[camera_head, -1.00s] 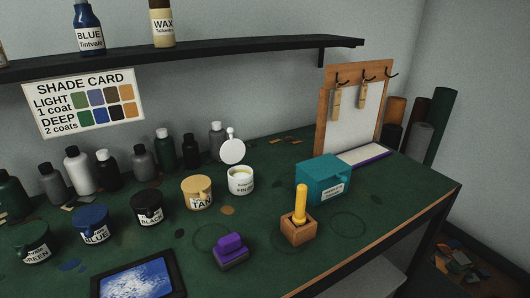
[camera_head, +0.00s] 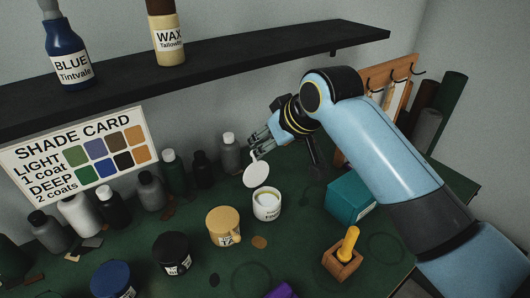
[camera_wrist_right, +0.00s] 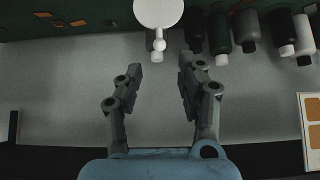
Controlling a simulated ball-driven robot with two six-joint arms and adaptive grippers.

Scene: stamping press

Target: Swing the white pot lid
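The white pot (camera_head: 267,208) stands on the green bench with pale contents showing. Its round white lid (camera_head: 257,176) is swung up and stands open behind the pot, knob side toward the wall. My right gripper (camera_head: 257,143) is just above and behind the lid in the head view. In the right wrist view its two fingers (camera_wrist_right: 160,58) are apart, with the lid (camera_wrist_right: 158,11) and its knob (camera_wrist_right: 159,45) in line with the gap. I see no contact between fingers and knob. My left gripper is out of view.
The tan pot (camera_head: 222,228) and black pot (camera_head: 171,256) stand left of the white pot. Dark and white bottles (camera_head: 173,170) line the wall. A teal box (camera_head: 349,197) and a wooden block with a yellow handle (camera_head: 342,262) stand to the right. A shelf (camera_head: 210,68) hangs above.

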